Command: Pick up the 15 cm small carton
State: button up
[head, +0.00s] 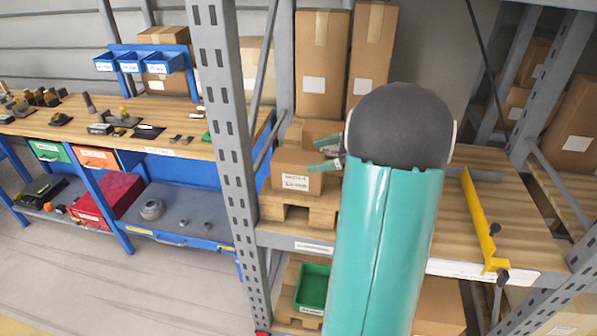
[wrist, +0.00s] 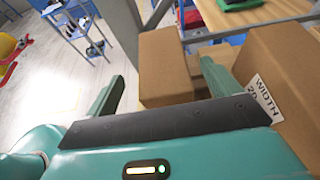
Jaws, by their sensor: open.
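In the head view a small brown carton (head: 290,172) with a white label sits on a wooden pallet, with another carton (head: 305,131) behind it. My gripper (head: 328,154) is open, its green fingers over or beside these cartons. In the wrist view a plain carton (wrist: 165,62) lies in the gap between the open fingers (wrist: 160,72), with no grip on it visible. A second carton (wrist: 278,65) at the right, close to the right finger, bears a label reading "WIDTH 20". I cannot tell which carton in one view matches which in the other. The 15 cm mark is not readable.
The pallet (head: 288,208) stands on a wooden shelf beside a grey upright post (head: 222,120). Tall cartons (head: 322,70) stand behind. A green bin (head: 312,287) is below, a yellow bar (head: 480,220) at right, and a workbench (head: 170,140) at left. My arm hides the shelf's middle.

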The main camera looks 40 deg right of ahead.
aim_at(301, 157)
jog(key=x, duration=0.5)
jog(key=shift+w+d, duration=0.1)
jog(key=c, duration=1.8)
jog(key=shift+c, duration=0.2)
jog(key=shift+r, duration=0.1)
